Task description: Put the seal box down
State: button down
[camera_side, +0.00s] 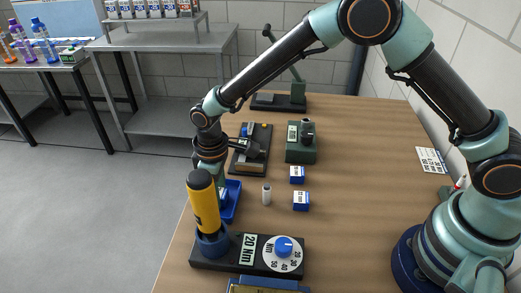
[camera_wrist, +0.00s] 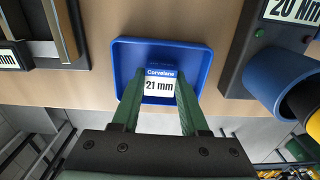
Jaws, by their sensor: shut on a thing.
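The seal box (camera_wrist: 159,86) is small, blue and white, with a label reading "Corvelane 21 mm". It sits between the two green fingers of my gripper (camera_wrist: 159,78), which is shut on it. Around it in the wrist view is a shallow blue tray (camera_wrist: 199,54). In the side view my gripper (camera_side: 221,184) points down at the blue tray (camera_side: 235,195) on the table's left edge, and the tall yellow-handled tool partly hides that spot. I cannot tell whether the box touches the tray floor.
A yellow-handled tool (camera_side: 205,205) stands in a blue cup beside the "20 Nm" dial unit (camera_side: 247,251), close in front of the tray. The table's right side is mostly clear.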

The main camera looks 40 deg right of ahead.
jog(key=shift+f, duration=0.15)
jog(key=shift+c, duration=2.1)
grip_release()
notch_tip(320, 180, up, 12)
jog(key=s+d+r+m+t, duration=0.2)
jog(key=s+d+r+m, duration=0.15)
jog(key=d+r, duration=0.75)
jog(key=s+d+r+m+t, duration=0.1)
jog(key=s+d+m+t, duration=0.2)
jog(key=s+d, duration=0.7)
jog(key=shift+d+m+t, duration=0.3)
jog(key=shift+d+m, duration=0.75)
jog(key=shift+d, duration=0.4)
